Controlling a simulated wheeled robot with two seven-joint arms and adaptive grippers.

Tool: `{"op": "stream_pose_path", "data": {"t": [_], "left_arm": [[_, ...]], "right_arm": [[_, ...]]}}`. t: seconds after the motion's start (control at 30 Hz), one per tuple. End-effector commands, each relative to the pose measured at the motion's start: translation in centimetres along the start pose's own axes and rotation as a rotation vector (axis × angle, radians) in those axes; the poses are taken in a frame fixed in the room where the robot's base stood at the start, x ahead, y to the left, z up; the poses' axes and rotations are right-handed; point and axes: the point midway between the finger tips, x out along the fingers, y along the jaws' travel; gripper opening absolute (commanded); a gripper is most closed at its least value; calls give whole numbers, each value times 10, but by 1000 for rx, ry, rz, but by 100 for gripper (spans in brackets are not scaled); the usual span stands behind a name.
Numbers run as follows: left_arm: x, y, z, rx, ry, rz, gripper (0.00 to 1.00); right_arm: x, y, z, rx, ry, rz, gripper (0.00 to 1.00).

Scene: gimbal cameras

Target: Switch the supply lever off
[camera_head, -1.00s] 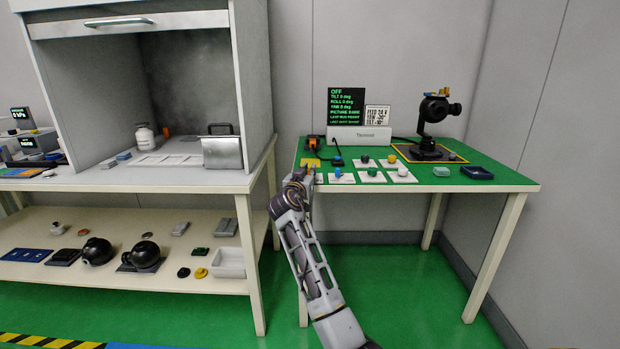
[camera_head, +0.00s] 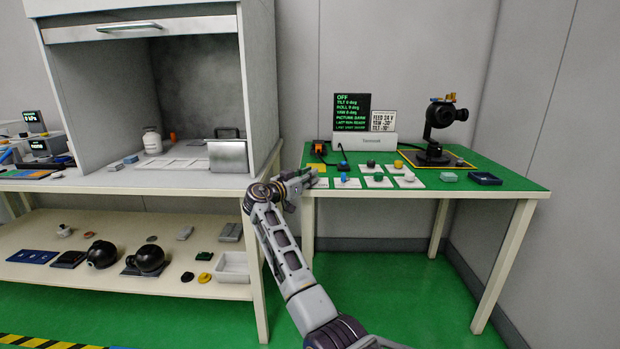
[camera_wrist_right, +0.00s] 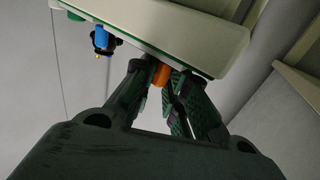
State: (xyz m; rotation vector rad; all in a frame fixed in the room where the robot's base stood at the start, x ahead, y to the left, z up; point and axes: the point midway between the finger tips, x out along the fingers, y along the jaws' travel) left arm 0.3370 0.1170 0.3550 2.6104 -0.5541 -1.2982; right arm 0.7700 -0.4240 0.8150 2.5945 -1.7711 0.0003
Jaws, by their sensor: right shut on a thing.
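An orange and black unit (camera_head: 318,148) stands at the left back of the green-topped table, beside the terminal; I cannot make out a lever on it. The dark display (camera_head: 351,115) above the terminal reads OFF. My right gripper (camera_head: 312,176) is at the table's front left edge, by a yellow patch (camera_head: 319,183). In the right wrist view the fingers (camera_wrist_right: 167,84) are closed about a small orange piece (camera_wrist_right: 162,75) near the tips, just off the table edge. What this piece belongs to is hidden. My left gripper is out of view.
White cards with coloured knobs (camera_head: 378,178) lie right of the gripper. A black gimbal camera (camera_head: 438,118) stands at the table's back right, near a dark blue tray (camera_head: 485,178). A cream bench (camera_head: 150,183) with a grey cabinet stands left, a floor gap between.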

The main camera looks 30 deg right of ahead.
Motion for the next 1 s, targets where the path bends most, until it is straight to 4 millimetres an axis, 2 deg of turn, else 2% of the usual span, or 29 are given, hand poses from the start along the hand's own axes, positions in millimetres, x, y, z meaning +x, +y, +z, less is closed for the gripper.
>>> {"op": "stream_pose_path", "data": {"t": [0.33, 0.9, 0.93, 1.0], "left_arm": [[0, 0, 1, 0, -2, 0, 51], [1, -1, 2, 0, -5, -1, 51], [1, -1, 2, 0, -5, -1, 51], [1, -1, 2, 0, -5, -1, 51]], "right_arm": [[0, -4, -1, 0, 1, 73, 0], [0, -4, 0, 0, 0, 88, 0], [0, -4, 0, 0, 0, 88, 19], [0, -4, 0, 0, 0, 88, 28]]}}
